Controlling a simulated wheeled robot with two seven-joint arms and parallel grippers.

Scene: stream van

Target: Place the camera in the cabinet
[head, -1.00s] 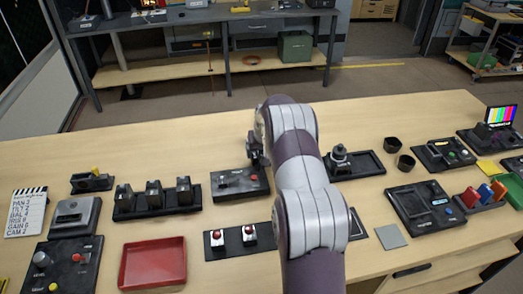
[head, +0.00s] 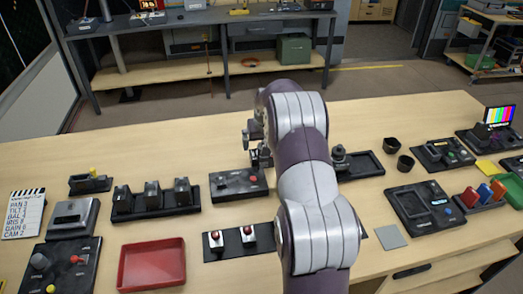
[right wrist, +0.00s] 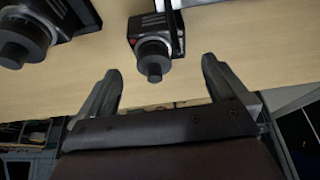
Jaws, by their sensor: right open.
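In the right wrist view a small dark camera (right wrist: 152,45) with a round lens and a red mark lies just beyond my right gripper (right wrist: 160,75). The gripper is open, with nothing between its fingers. A second, similar lens device (right wrist: 28,35) is cut off at the left edge. In the head view my right gripper (head: 256,147) is above the table, left of my arm. My arm hides part of the table behind it; I cannot match the wrist-view camera to a head-view object for sure. I cannot tell which furniture is the cabinet. My left gripper is not in view.
Several black devices on a rail (head: 155,204), a red tray (head: 152,266) and a control box (head: 239,184) are on the table (head: 90,150). The back table edge is mostly clear.

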